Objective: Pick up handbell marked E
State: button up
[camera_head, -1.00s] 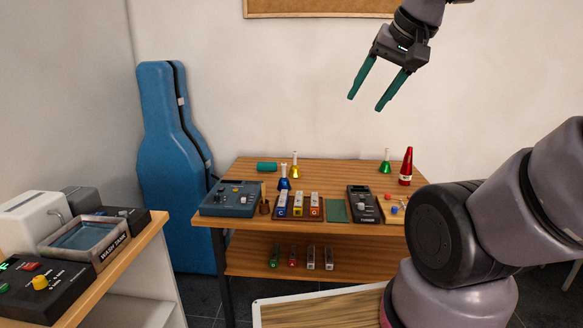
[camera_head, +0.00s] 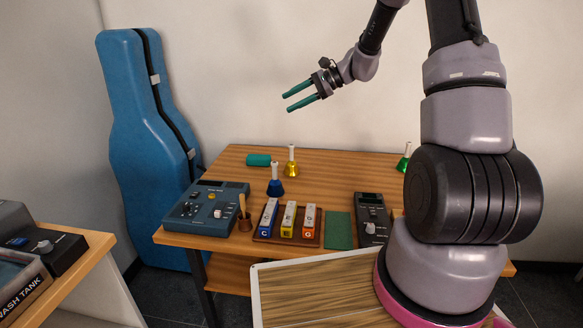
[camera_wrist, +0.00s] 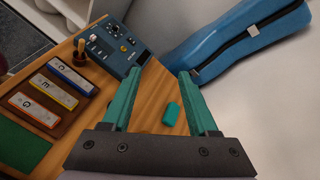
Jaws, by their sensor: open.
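A yellow handbell (camera_head: 291,168) with a pale handle stands upright near the back of the wooden table (camera_head: 340,168). A blue handbell (camera_head: 275,186) stands in front of it to the left, and a green handbell (camera_head: 403,163) stands at the right beside my arm. I cannot read a letter on any handbell. My gripper (camera_head: 287,102) is open and empty, high above the table's back left, with its green fingers pointing left. In the wrist view my gripper (camera_wrist: 160,72) shows open, with no handbell visible there.
A rack (camera_head: 316,241) holds bars marked C, E and G. A blue instrument case (camera_head: 150,140) leans against the wall.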

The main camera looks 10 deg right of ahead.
jog(key=w+d+f+m+t+y, duration=0.35)
jog(key=w+f+m, duration=0.5)
jog(key=f, duration=0.65)
jog(key=m+t+h, duration=0.2)
jog(key=m+t, duration=0.2)
jog(key=t, duration=0.2)
send_near(291, 159)
jog(key=shift+g, duration=0.25)
jog(key=w+r, duration=0.1)
jog(key=w+a+r, duration=0.1)
jog(key=shift+w+a+r, duration=0.3)
jog(key=shift+r, duration=0.05)
jog(key=shift+w+a+f, duration=0.2)
jog(key=shift+w, duration=0.05)
jog(key=x, duration=1)
jog(key=shift+d+r, duration=0.1)
jog(key=shift+r, duration=0.05)
grip_shut()
